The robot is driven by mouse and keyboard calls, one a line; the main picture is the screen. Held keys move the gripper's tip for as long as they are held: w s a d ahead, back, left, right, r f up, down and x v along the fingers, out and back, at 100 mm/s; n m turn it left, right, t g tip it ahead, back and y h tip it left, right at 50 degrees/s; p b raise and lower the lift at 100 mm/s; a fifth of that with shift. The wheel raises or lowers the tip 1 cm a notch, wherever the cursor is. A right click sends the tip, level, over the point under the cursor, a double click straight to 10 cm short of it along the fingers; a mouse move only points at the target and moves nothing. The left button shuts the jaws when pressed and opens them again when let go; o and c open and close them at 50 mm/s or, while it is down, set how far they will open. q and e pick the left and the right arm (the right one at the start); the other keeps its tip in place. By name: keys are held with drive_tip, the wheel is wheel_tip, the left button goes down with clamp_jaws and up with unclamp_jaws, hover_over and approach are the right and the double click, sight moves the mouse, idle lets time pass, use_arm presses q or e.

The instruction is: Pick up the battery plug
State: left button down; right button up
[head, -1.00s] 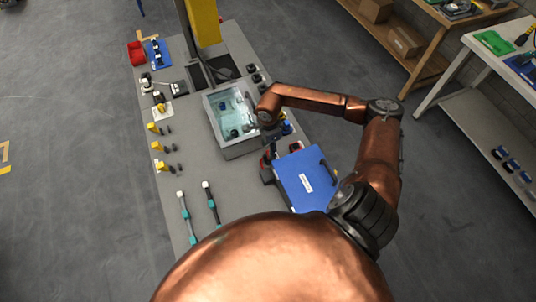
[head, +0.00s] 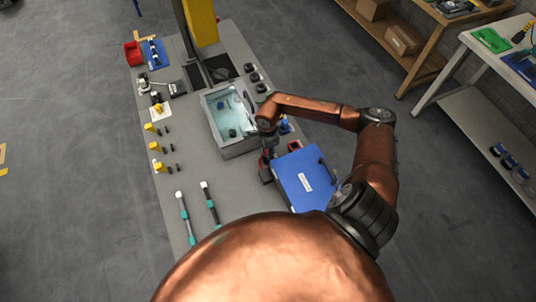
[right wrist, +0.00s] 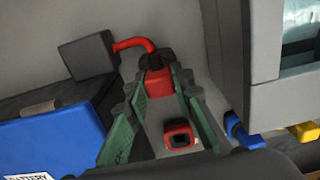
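The battery plug (right wrist: 158,82) is a red block with a short thick red cable, seen in the right wrist view. The cable bends left to a black block (right wrist: 88,55). My right gripper (right wrist: 161,84) has its green-padded fingers either side of the plug, which sits between the fingertips. I cannot tell whether the pads touch it. In the head view my right gripper (head: 268,148) points down beside the blue battery case (head: 305,180) and mostly hides the plug. The case also shows in the right wrist view (right wrist: 55,145). My left gripper is not in view.
A red-rimmed socket (right wrist: 180,135) shows between the fingers. A grey bin with a clear top (head: 238,148) stands close to the gripper. Blue and yellow pieces (right wrist: 240,130) lie near its foot. Two teal-handled tools (head: 184,212) lie on the grey bench.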

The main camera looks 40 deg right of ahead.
clamp_jaws()
drive_tip(key=shift+r, duration=0.1)
